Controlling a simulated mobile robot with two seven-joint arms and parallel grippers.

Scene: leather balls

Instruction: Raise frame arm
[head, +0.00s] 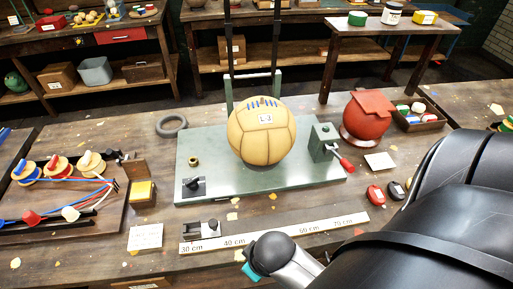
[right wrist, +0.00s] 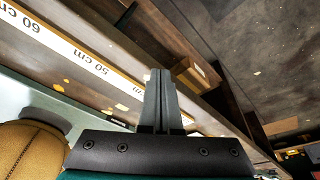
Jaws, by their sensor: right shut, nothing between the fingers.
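A green frame stands at the back of the green base plate (head: 200,150). Its two short green posts (head: 229,95) have a pale crossbar between them, and dark upright bars (head: 277,40) run above them out of the top of the head view. My right gripper (right wrist: 160,80) is shut and empty in the right wrist view, over the bench's front edge, with the ball (right wrist: 32,150) at lower left. My left gripper is not in view.
A ruler strip (head: 275,233) lies along the front of the bench. A clamp block (head: 324,140) with a red handle stands right of the ball. A red ball (head: 366,118), a black ring (head: 171,125) and a spool board (head: 85,215) lie around the plate.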

